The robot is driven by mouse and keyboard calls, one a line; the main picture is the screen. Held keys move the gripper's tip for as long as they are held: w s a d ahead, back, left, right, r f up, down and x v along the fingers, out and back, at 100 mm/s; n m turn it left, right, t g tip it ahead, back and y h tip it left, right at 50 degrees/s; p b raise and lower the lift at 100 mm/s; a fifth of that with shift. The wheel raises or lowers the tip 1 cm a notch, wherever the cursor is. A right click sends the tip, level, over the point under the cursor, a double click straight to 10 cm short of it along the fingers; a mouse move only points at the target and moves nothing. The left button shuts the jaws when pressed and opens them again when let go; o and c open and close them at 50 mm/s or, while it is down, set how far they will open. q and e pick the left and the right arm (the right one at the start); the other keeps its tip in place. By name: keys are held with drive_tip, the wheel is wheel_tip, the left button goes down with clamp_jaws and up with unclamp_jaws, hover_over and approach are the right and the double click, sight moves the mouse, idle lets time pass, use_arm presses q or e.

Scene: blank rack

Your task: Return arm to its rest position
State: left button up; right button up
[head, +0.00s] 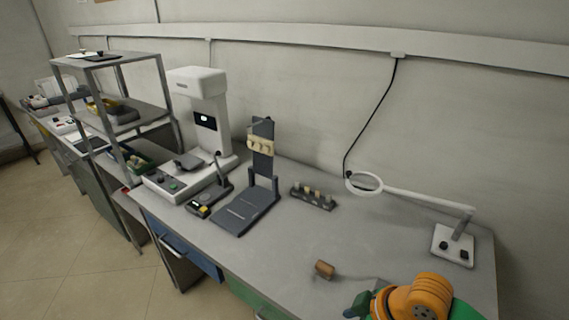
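My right arm, orange and green, comes in at the bottom right corner over the bench's front edge. A dark green part at its left end (358,305) looks like the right gripper, but it is partly cut off and its fingers cannot be made out. My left arm and gripper are not in view. A brown cylinder (324,270) lies on its side on the bench, left of the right arm and apart from it. A small dark rack (312,199) holds several light and brown pieces upright near the middle of the bench.
A dark upright stand (262,165) with a cream holder is left of the rack. A white machine (202,120) and a metal shelf (108,60) stand farther left. A ring-lamp (453,245) stands at the right.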

drive_tip(key=s+a+f+m+t, duration=0.1)
drive_tip(key=s+a+f+m, duration=0.2)
drive_tip(key=s+f, duration=0.1)
drive_tip(key=s+d+f+m+h, duration=0.4)
drive_tip(key=s+d+f+m, duration=0.15)
drive_tip(key=s+d, duration=0.25)
wheel_tip(320, 180, down, 14)
drive_tip(key=s+f+g, duration=0.1)
drive_tip(key=s+g, duration=0.1)
drive_tip(key=s+d+f, duration=0.1)
drive_tip(key=s+f, duration=0.9)
drive_tip(key=s, duration=0.2)
drive_tip(key=shift+s+d+f+g, duration=0.15)
drive_tip(key=shift+s+d+g, duration=0.05)
drive_tip(key=shift+d+g, duration=0.2)
